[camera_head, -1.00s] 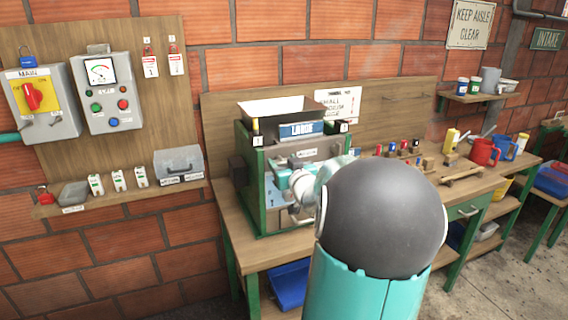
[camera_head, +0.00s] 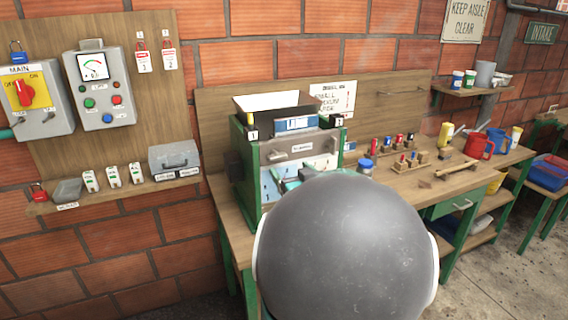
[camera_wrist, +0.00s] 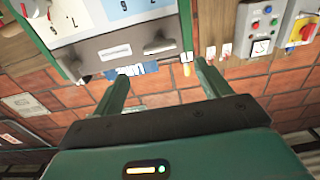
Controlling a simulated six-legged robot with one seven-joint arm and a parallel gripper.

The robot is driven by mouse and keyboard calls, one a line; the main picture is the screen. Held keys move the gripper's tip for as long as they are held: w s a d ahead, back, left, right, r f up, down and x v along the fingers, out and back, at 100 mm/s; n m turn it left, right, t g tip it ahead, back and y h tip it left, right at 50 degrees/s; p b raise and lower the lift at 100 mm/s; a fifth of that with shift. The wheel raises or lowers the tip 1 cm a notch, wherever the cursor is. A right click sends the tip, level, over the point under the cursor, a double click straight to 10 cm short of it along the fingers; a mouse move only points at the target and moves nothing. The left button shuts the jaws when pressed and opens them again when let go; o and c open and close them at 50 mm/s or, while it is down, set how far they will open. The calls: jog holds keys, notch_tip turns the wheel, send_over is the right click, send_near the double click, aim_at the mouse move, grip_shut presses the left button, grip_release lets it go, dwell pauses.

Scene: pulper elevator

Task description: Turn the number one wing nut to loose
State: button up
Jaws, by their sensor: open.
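In the wrist view, which is upside down, a small yellow-white piece (camera_wrist: 187,69) shows near my right finger. My gripper (camera_wrist: 162,74) is open and empty, its two green fingers apart below the machine's top edge in the picture.
The machine's grey front plate has a handle (camera_wrist: 159,45). An open hopper (camera_head: 279,102) tops it. At left are a control panel (camera_head: 103,85) and a shelf with padlock and tags (camera_head: 113,177).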

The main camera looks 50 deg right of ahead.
jog(key=v, duration=0.5)
jog(key=shift+w, duration=0.1)
dwell(0.4)
